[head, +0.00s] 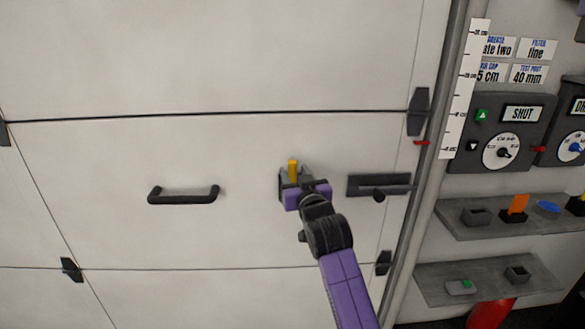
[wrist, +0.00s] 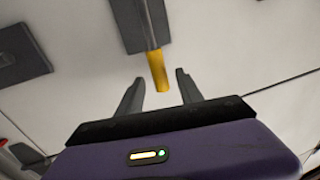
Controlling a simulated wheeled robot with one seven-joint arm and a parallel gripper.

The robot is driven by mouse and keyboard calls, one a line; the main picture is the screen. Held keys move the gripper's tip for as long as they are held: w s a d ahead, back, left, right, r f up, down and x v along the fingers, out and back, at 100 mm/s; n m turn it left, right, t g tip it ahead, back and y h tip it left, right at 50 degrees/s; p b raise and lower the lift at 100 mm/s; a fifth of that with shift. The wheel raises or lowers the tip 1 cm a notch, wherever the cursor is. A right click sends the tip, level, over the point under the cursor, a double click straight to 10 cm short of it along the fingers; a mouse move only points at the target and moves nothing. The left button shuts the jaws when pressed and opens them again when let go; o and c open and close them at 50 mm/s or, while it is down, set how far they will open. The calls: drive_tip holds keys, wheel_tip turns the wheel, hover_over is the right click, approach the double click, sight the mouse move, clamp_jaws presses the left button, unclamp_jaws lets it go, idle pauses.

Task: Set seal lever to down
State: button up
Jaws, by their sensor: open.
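The seal lever (head: 292,170) is a short yellow handle on the pale door panel. It points up in the head view. In the wrist view the yellow handle (wrist: 157,70) extends from a dark base plate (wrist: 130,22). My gripper (head: 297,182) is in front of the lever and hides part of its base in the head view. In the wrist view my gripper (wrist: 160,82) is open, and the end of the handle shows between the two fingers, with a gap on each side. Contact with the handle is not visible.
A dark latch plate with a knob (head: 378,186) is to the right of the lever, and a black pull handle (head: 183,194) is to the left. A control box reading SHUT (head: 500,132) and grey shelves (head: 490,285) stand beyond the door frame at right.

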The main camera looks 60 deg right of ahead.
sight(293, 171)
drive_tip(key=shift+x, duration=1.5)
drive_tip(key=shift+c, duration=0.2)
clamp_jaws()
